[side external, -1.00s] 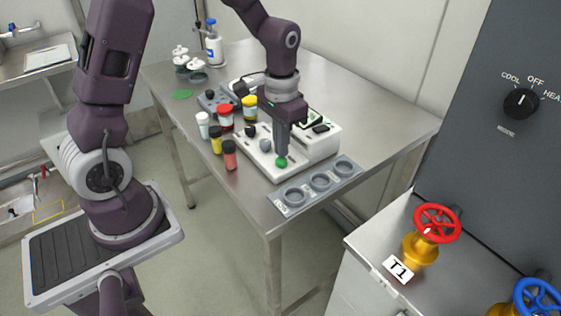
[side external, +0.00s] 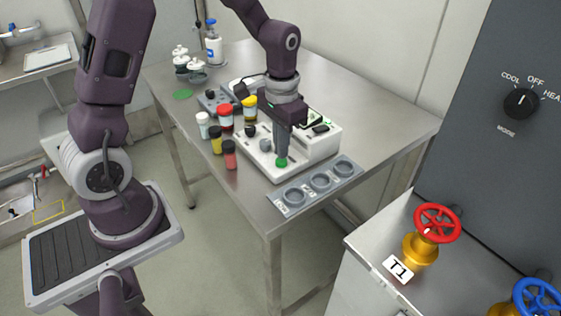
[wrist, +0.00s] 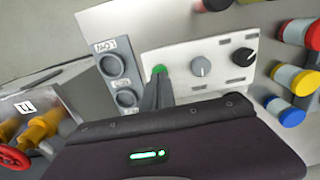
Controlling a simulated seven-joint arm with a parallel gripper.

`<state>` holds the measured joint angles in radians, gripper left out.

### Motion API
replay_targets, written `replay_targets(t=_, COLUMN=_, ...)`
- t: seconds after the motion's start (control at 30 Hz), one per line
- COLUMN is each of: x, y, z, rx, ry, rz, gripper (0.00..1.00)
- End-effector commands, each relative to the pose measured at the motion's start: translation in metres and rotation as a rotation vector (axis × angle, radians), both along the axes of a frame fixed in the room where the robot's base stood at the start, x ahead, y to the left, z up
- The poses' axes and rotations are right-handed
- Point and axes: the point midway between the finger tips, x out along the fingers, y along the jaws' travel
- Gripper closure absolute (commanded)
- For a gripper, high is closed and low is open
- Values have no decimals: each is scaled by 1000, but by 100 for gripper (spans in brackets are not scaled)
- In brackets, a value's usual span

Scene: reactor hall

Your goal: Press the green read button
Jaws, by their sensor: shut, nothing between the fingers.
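The green read button (side external: 281,163) is on the front of a white instrument (side external: 262,158) on the steel table. My gripper (side external: 282,156) points down with its fingers together, and its tips are at the button in the side view. In the wrist view the green button (wrist: 159,70) shows just past the ends of my shut fingers (wrist: 157,80), which cover part of it. I cannot tell whether the tips touch it or whether it is pushed in. A grey knob (wrist: 199,67) and a black knob (wrist: 243,56) sit beside it on the panel.
A grey tray with round wells (side external: 320,183) lies right of the instrument near the table edge. Several capped jars (side external: 216,139) stand close on its left. White-capped bottles (side external: 181,62) stand farther back. The table's right side is clear.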

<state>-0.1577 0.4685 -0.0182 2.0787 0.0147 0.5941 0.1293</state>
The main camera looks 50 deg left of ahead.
Motion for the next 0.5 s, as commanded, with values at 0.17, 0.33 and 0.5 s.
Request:
replay_targets(t=0.17, x=0, y=0, z=-6, rx=0, ry=2, rz=0, gripper=100)
replay_targets(t=0.33, x=0, y=0, z=-11, rx=0, ry=1, rz=0, gripper=100)
replay_targets(t=0.5, x=-1, y=0, z=-16, rx=0, ry=2, rz=0, gripper=100)
